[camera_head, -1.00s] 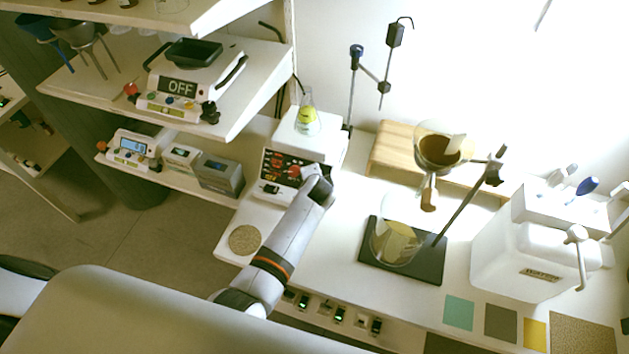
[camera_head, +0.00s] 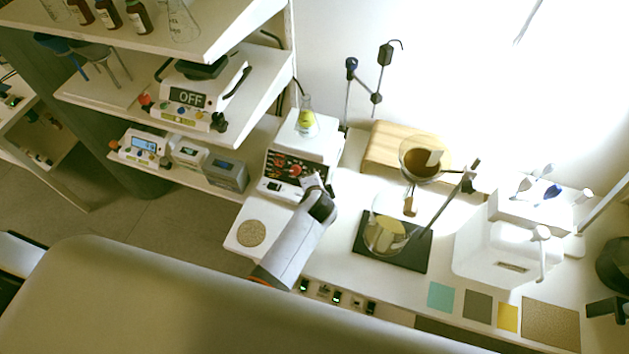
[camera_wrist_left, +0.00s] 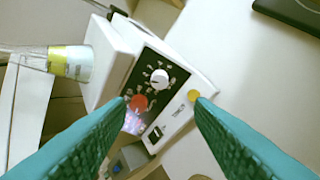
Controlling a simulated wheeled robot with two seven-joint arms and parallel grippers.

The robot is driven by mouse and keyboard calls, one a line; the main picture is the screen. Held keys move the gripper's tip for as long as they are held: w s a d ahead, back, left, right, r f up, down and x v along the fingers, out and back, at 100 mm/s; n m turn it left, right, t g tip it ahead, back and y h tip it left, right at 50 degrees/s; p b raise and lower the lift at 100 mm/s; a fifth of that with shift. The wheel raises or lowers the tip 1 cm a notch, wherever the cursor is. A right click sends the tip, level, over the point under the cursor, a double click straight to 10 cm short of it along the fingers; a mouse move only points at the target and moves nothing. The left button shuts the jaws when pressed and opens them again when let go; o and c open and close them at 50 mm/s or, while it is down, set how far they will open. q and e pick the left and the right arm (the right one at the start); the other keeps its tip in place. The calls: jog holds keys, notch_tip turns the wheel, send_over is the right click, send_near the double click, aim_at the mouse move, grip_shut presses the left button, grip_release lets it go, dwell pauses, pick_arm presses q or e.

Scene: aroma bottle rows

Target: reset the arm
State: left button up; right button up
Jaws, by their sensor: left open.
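My left arm reaches up from the bottom middle of the head view, with its gripper (camera_head: 316,183) at the front panel of a white hotplate device (camera_head: 318,148). In the left wrist view, the two teal fingers of this gripper (camera_wrist_left: 160,101) are spread apart with nothing held between them. The device's dark panel (camera_wrist_left: 158,78) shows beyond them, with a white knob (camera_wrist_left: 160,77) and a red knob (camera_wrist_left: 138,103). I cannot tell whether the fingertips touch it. My right gripper is not seen.
A flask with yellow liquid (camera_head: 306,122) stands on the device. To the right are a wooden block (camera_head: 380,147), a glass funnel (camera_head: 420,158) on a stand, a flask on a black base (camera_head: 410,262), and a white machine (camera_head: 490,255). Shelves (camera_head: 262,85) rise at the left.

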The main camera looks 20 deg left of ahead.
pick_arm(q)
jog(key=shift+s, duration=0.1)
dwell(0.5)
jog(key=s+a+r+n+g, duration=0.1)
jog(key=s+a+r+n, duration=0.15)
jog(key=s, duration=0.35)
jog(key=s+a+r+n+g, duration=0.1)
jog(key=s+a+r+n, duration=0.1)
jog(key=s+a+n, duration=0.35)
jog(key=s+d+r+g+h, duration=0.25)
jog(key=s+r, duration=0.65)
jog(key=s, duration=0.5)
notch_tip(320, 180, down, 33)
jog(key=s+g+b, duration=0.1)
jog(key=b, duration=0.7)
jog(key=s+a+f+b, duration=0.2)
jog(key=s+f+b, duration=0.1)
jog(key=s+f, duration=0.5)
jog(key=s+a+f+g+b, duration=0.1)
jog(key=s+f+b, duration=0.2)
jog(key=s+f, duration=0.6)
notch_tip(320, 180, down, 6)
jog(key=shift+a+f, duration=0.25)
jog(key=shift+a, duration=0.1)
